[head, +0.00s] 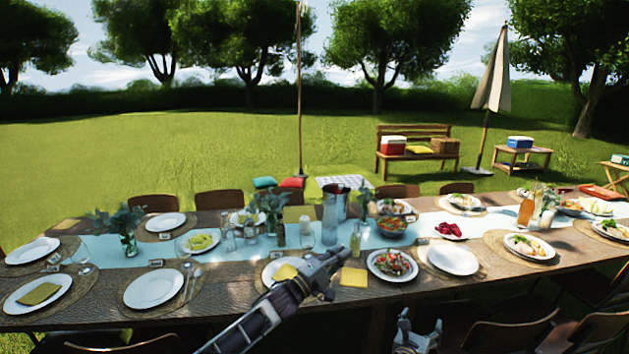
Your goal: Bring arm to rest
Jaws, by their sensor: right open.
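My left gripper (337,268) is at the end of my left arm (262,318), which reaches up and to the right from the bottom of the head view. It appears over the near side of the table, in front of a white plate with a yellow napkin (285,273), partly covering that plate. Its fingertips are small and dark, so I cannot tell whether they are apart. My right gripper (417,330) is low at the bottom edge, in front of the table's near edge. It is open, with nothing seen in it.
The long table (215,300) is set with plates, glasses and a pale blue runner (110,248). Chairs (508,333) stand along the near side, right of my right gripper.

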